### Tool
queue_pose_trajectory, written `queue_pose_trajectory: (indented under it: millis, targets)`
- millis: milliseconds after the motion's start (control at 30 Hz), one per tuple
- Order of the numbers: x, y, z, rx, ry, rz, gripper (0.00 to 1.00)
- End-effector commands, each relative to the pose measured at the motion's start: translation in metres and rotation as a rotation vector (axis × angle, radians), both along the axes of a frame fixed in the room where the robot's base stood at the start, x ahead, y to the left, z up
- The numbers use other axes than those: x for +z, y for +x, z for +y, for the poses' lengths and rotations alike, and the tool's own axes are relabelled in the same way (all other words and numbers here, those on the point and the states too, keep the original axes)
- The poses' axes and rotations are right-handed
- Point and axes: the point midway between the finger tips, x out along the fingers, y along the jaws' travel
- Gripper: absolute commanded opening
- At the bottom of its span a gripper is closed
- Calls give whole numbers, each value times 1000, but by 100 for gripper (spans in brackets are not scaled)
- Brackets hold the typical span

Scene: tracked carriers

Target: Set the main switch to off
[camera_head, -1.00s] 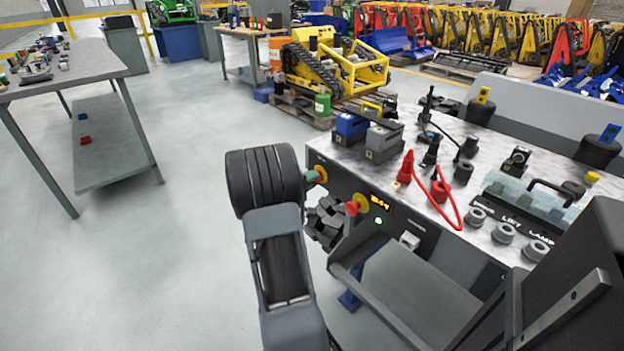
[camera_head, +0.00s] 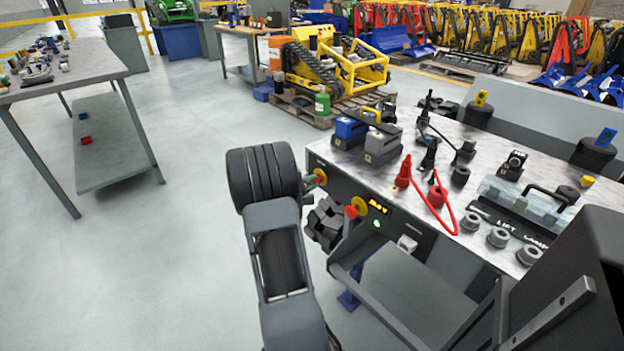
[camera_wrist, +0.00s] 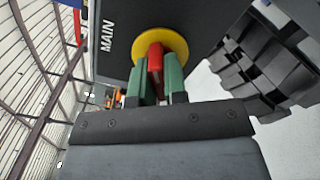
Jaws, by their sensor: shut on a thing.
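The main switch is a red handle on a round yellow plate, on the dark front panel of the bench. In the wrist view the red handle (camera_wrist: 155,61) sits between my gripper's two green fingers, in front of the yellow plate (camera_wrist: 175,42). The word MAIN is printed beside it. My gripper (camera_wrist: 158,84) is shut on the handle. In the head view my gripper (camera_head: 311,181) reaches the panel's left end, and the yellow plate (camera_head: 321,175) shows just past the fingertips. My wrist hides most of the switch there, and the handle's setting cannot be read.
Black blocky parts (camera_head: 326,223) are close below my gripper. Cables and boxes crowd the bench top (camera_head: 400,185).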

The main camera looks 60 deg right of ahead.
Motion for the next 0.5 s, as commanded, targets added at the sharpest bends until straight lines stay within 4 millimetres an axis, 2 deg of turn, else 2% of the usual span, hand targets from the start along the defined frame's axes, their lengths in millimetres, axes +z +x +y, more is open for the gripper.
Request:
queue_pose_trajectory:
  millis: [500]
  targets:
    - [3,0,0,0,158,466,0]
